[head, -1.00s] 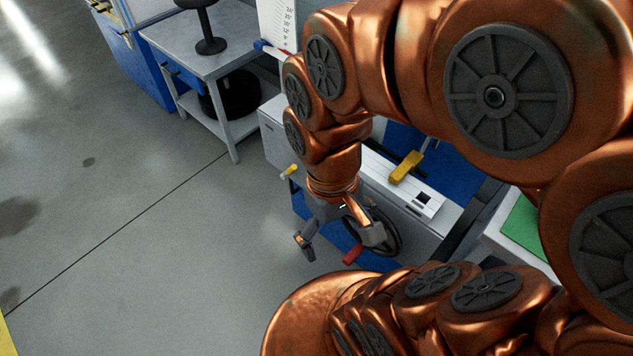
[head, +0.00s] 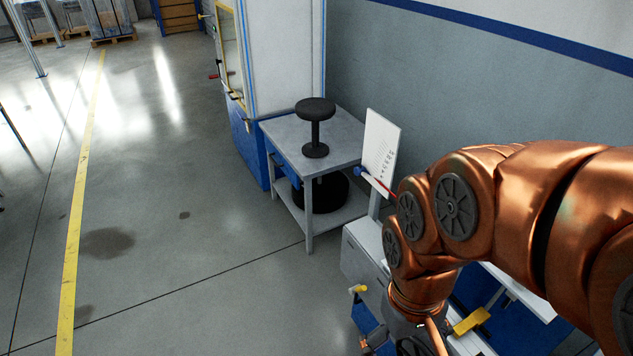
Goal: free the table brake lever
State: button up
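Two yellow-handled parts show on the grey and blue machine (head: 362,248); I cannot tell for sure which is the table brake lever. One is a small yellow grip (head: 358,289) sticking out from the machine's left side. The other is a larger yellow handle (head: 472,321) on a metal rod above the machine's top, right of my wrist. My gripper (head: 405,349) points down at the bottom edge, below and right of the small grip. Its fingers look spread apart, with nothing seen between them. The fingertips are partly cut off by the picture's edge.
A grey table (head: 345,138) with a black round-topped stand (head: 316,128) is behind the machine. A white scale plate (head: 380,150) rises beside it. A dark handwheel (head: 412,346) is partly hidden by my gripper. The floor (head: 200,270) at left is clear.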

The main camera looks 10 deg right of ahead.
aim_at(358, 289)
jog(key=z, duration=0.8)
jog(key=k, duration=1.25)
jog(key=u, duration=1.05)
jog(key=i, duration=0.5)
jog(key=z, duration=0.15)
